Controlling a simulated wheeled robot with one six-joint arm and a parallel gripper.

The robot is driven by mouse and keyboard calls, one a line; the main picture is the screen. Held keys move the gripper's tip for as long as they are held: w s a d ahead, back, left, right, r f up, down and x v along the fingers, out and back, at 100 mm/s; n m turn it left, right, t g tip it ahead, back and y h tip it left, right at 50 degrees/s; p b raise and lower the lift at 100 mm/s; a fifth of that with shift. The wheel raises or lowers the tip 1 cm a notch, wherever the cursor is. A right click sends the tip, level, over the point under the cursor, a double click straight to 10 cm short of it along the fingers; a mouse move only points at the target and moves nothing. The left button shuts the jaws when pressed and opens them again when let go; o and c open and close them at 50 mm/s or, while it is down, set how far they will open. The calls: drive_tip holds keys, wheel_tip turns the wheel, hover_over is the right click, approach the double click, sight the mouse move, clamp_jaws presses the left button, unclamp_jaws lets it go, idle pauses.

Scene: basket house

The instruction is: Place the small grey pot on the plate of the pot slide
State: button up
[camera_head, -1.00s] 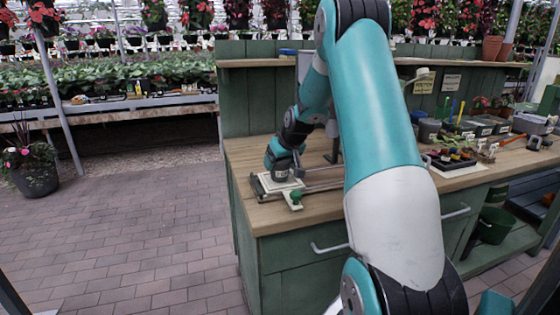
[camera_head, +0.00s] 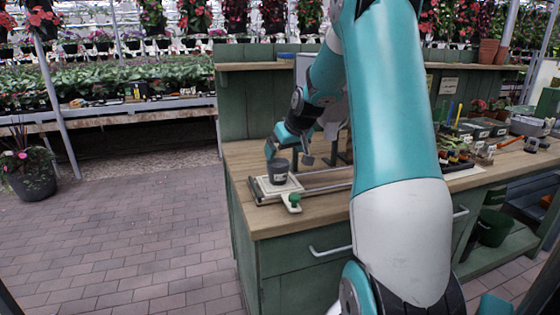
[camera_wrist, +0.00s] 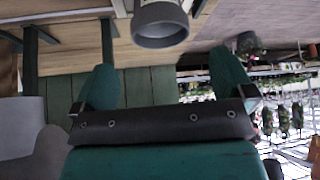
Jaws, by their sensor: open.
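The small grey pot (camera_head: 279,173) stands upright on the pale plate (camera_head: 265,187) of the pot slide, near the bench's left end. In the wrist view the pot (camera_wrist: 160,26) shows beyond the fingers, touched by neither. My gripper (camera_head: 289,153) is open and empty, above and behind the pot in the head view. Its two fingers are spread wide in the wrist view (camera_wrist: 166,78). The slide's metal rails (camera_head: 328,182) run right from the plate and pass behind my arm. A green knob (camera_head: 295,197) sits at the plate's front.
The wooden bench top (camera_head: 330,207) is clear in front of the slide. Small pots, boxes and tools stand toward its right end. A shelf (camera_head: 240,65) runs along the back panel. My arm hides the middle of the bench.

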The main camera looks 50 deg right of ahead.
drive_tip(key=d+v, duration=0.1)
drive_tip(key=v, duration=0.4)
drive_tip(key=s+a+n+g+y, duration=0.1)
drive_tip(key=a+n+y, duration=0.35)
drive_tip(key=a, duration=2.25)
drive_tip(key=s+a+n+g+y, duration=0.1)
drive_tip(key=s+a+n+g, duration=0.4)
drive_tip(key=s+a, duration=1.3)
drive_tip(key=shift+s+f+n+y, duration=0.4)
drive_tip(key=shift+s+n, duration=0.25)
drive_tip(key=shift+s, duration=0.5)
